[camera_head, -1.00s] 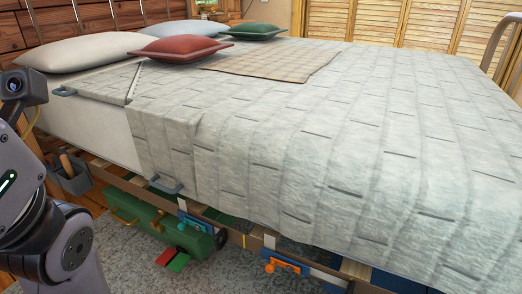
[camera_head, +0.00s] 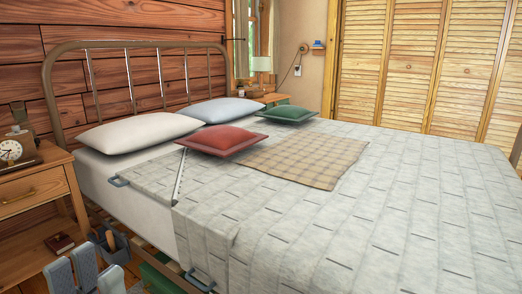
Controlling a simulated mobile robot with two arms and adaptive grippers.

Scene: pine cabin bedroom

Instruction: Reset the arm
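My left gripper (camera_head: 85,272) shows at the bottom left edge as several blunt grey finger parts pointing up. They stand close together, and the lower part of the gripper is cut off by the picture edge. I see nothing held between them, but how far apart they are is unclear. It is in front of the bed's near left side, by the grey caddy (camera_head: 109,243) near the floor. My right gripper is not in view.
The bed (camera_head: 330,220) fills the middle and right, with pillows and a plaid cloth (camera_head: 300,160) on it. A wooden nightstand (camera_head: 35,196) with a clock (camera_head: 14,150) stands at the left. A dark red book (camera_head: 60,242) lies on its lower shelf.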

